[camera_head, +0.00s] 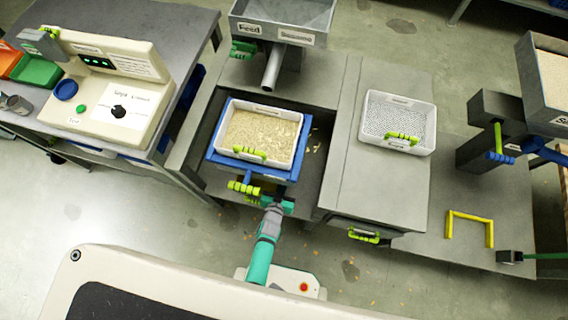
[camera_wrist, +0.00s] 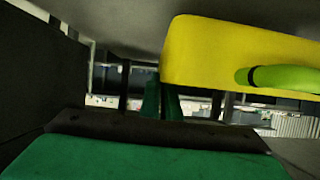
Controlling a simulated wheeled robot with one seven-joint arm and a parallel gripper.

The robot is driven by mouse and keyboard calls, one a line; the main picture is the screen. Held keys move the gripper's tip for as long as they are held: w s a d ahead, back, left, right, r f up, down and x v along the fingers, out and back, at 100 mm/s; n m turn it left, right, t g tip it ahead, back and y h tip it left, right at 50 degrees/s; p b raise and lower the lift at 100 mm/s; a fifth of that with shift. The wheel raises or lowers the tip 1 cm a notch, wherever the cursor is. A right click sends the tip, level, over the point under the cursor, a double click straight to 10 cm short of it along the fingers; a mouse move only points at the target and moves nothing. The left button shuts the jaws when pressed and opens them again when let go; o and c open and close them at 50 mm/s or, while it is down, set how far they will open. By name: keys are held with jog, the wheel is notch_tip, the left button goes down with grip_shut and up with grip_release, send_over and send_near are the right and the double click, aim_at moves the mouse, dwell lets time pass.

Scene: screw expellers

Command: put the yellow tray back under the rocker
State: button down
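The rocker is a blue platform (camera_head: 214,156) in a grey bay, with a white tray (camera_head: 265,112) of pale grain on it. The yellow tray (camera_wrist: 225,52) shows close up in the wrist view, at upper right, with a green handle (camera_wrist: 285,77). In the head view I cannot make out its yellow body; a yellow-green handle shows at the bay's front, beside my gripper (camera_head: 276,206). My gripper is low at that front edge. In the wrist view, two narrow teal parts stand close together left of the tray; whether the gripper is open or touching anything is unclear.
A second white tray (camera_head: 398,123) of grey pellets sits on the bench to the right. A yellow bracket (camera_head: 470,229) is farther right. A control panel (camera_head: 115,95) stands on the left table. Crumbs lie in the bay and on the floor.

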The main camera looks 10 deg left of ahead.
jog(key=shift+w+a+f, duration=0.1)
jog(key=shift+w, duration=0.5)
notch_tip(320, 180, down, 3)
jog(key=shift+w+r, duration=0.1)
jog(key=shift+r, duration=0.1)
jog(key=shift+a+f, duration=0.1)
jog(key=shift+f, duration=0.25)
jog(key=shift+d, duration=0.25)
jog(key=c, duration=2)
grip_release()
jog(key=shift+s+a+f, duration=0.1)
jog(key=shift+s, duration=0.1)
